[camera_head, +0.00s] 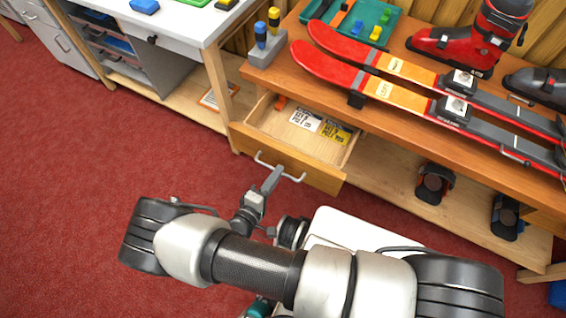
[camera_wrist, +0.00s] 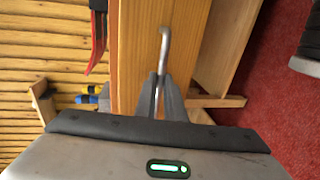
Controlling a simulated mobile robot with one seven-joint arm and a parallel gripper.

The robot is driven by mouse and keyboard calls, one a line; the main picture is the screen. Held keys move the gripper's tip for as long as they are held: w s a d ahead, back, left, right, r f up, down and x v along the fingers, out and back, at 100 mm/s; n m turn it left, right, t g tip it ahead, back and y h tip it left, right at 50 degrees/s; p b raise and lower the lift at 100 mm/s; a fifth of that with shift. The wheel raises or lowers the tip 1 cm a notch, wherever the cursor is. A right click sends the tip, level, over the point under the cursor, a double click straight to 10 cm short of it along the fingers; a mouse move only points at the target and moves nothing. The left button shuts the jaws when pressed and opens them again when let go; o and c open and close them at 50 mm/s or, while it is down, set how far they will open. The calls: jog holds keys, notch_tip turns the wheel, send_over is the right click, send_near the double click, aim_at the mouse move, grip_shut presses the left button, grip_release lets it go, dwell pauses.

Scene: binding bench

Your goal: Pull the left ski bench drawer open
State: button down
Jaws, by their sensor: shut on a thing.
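The left ski bench drawer (camera_head: 283,155) stands part-way out of the wooden ski bench (camera_head: 390,120). A silver bar handle (camera_head: 291,174) is on the drawer front. My gripper (camera_head: 273,176) is at this handle, in front of the drawer. In the wrist view, the two fingers of my gripper (camera_wrist: 160,92) are shut on the handle (camera_wrist: 164,45). The far end of the handle sticks out beyond the fingers against the wooden drawer front (camera_wrist: 137,50).
Red and orange skis (camera_head: 400,88) and a red ski boot (camera_head: 458,48) lie on the bench top. A green tray (camera_head: 372,20) sits behind. A white-topped workbench (camera_head: 175,25) stands to the left. Open red carpet (camera_head: 90,170) lies in front of the benches.

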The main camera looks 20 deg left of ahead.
jog(key=shift+s, duration=0.65)
jog(key=c, duration=1.9)
grip_release()
jog(key=shift+o, duration=0.2)
jog(key=shift+a, duration=0.1)
